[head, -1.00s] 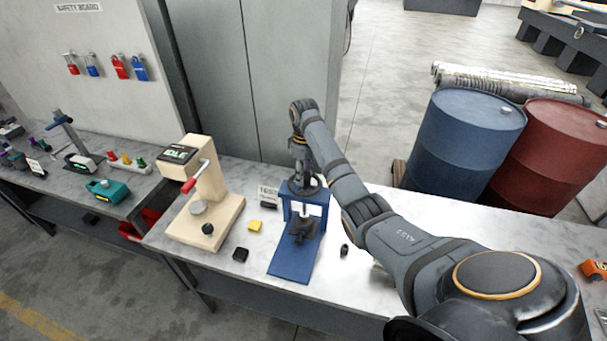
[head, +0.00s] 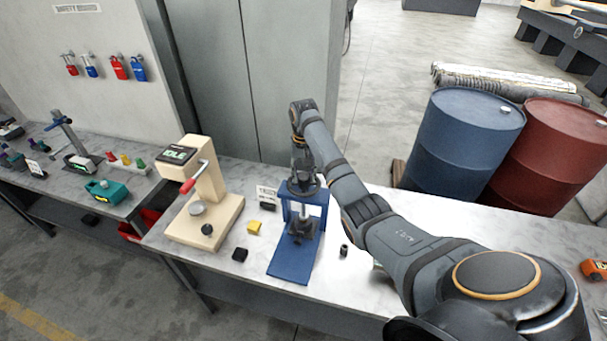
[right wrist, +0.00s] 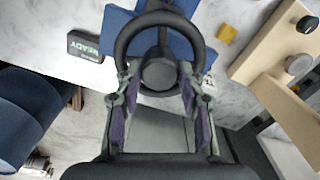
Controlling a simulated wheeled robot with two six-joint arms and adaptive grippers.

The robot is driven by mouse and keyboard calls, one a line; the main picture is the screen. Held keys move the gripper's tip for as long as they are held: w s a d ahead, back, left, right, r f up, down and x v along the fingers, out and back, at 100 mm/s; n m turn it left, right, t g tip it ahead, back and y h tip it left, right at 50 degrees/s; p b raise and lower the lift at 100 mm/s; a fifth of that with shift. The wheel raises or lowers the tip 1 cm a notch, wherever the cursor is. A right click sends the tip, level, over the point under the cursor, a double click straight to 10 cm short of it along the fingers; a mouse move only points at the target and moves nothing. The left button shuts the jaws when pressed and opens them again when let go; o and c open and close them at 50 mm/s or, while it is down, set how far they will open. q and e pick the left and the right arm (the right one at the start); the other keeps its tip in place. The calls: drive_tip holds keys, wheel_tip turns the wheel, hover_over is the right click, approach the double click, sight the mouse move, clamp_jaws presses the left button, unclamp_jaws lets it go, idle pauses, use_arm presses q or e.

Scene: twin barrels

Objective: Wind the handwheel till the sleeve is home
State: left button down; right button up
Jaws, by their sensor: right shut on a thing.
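A blue press frame (head: 292,262) stands on the bench in the head view, with a dark handwheel (head: 314,187) on top. My right gripper (head: 303,173) reaches down onto the wheel from above. In the right wrist view the wheel's black ring (right wrist: 160,18) and round hub (right wrist: 159,74) show close up. The fingers of my right gripper (right wrist: 154,82) lie on either side of the hub and are shut on the handwheel. Dark parts (head: 299,229) sit under the frame's crossbar. I cannot make out the sleeve or its seat clearly. My left gripper is out of view.
A cream press (head: 208,216) with a red-tipped lever, a yellow block (head: 254,228) and a black block (head: 240,255) lie left. A small dark cylinder (head: 344,250) stands right; blue (head: 462,145) and red barrels (head: 548,155) stand behind.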

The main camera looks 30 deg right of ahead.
drive_tip(key=m, duration=0.4)
drive_tip(key=shift+s+a+f, duration=0.1)
drive_tip(key=shift+s+f, duration=0.05)
drive_tip(key=shift+f, duration=0.1)
drive_tip(key=shift+m, duration=2.2)
drive_tip(key=o, duration=1.2)
drive_tip(key=shift+r, duration=0.15)
